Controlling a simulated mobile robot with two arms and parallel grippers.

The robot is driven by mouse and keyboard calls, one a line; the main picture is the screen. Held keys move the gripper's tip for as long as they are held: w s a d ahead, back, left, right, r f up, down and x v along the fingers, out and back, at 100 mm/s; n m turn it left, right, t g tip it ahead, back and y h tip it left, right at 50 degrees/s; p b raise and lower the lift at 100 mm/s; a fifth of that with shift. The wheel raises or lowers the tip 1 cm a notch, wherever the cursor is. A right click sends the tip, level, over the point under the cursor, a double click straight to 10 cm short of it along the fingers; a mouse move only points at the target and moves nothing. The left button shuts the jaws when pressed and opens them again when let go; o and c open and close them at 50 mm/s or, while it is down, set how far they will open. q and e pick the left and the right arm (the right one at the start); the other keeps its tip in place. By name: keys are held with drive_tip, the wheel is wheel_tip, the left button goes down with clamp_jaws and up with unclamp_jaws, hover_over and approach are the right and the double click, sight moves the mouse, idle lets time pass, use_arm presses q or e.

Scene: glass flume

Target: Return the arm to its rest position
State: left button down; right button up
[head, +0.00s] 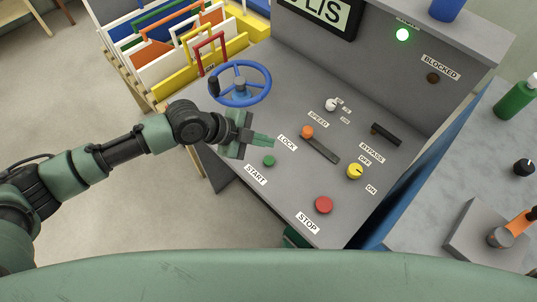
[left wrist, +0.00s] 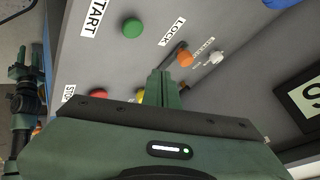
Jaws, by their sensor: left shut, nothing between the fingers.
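My left gripper (head: 262,141) is shut and empty. It hovers over the grey control panel (head: 285,95), between the blue handwheel (head: 240,86) and the LOCK label, near the green START button (head: 269,161). In the left wrist view its closed fingers (left wrist: 164,84) point toward the orange slider knob (left wrist: 185,59), and no contact shows. My left arm reaches in from the left. What looks like my right gripper (left wrist: 20,70) shows small and dark at the left of the left wrist view; its fingers are unclear.
A rack of coloured boards (head: 165,45) stands behind left. A side bench (head: 450,165) holds a green bottle (head: 516,99). Floor left is open.

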use_arm(q)
drive_tip(key=shift+r, duration=0.15)
idle(0.3)
drive_tip(key=s+d+n+t, duration=0.1)
drive_tip(key=s+d+n, duration=0.2)
drive_tip(key=s+n, duration=0.45)
drive_tip(key=s+a+f+n+y, duration=0.2)
drive_tip(key=s+a+n+y, duration=0.2)
drive_tip(key=s+a+n, duration=0.5)
drive_tip(key=s+a+f+n+y, duration=0.3)
drive_tip(key=s+a+n+y, duration=0.15)
drive_tip(key=a, duration=0.95)
wheel_tip(320, 180, down, 27)
drive_tip(key=s+g+b, duration=0.1)
drive_tip(key=g+b, duration=0.1)
drive_tip(key=b, duration=0.2)
drive_tip(key=s+a+f+b, duration=0.1)
drive_tip(key=s+f+b, duration=0.1)
drive_tip(key=s+f, duration=0.7)
drive_tip(key=s+a+f+g+b, duration=0.1)
drive_tip(key=s+f+b, duration=0.1)
drive_tip(key=s+f, duration=0.7)
wheel_tip(320, 180, down, 5)
drive_tip(key=shift+a+f+m, duration=0.2)
drive_tip(key=shift+a+m, duration=0.05)
drive_tip(key=shift+m, duration=0.05)
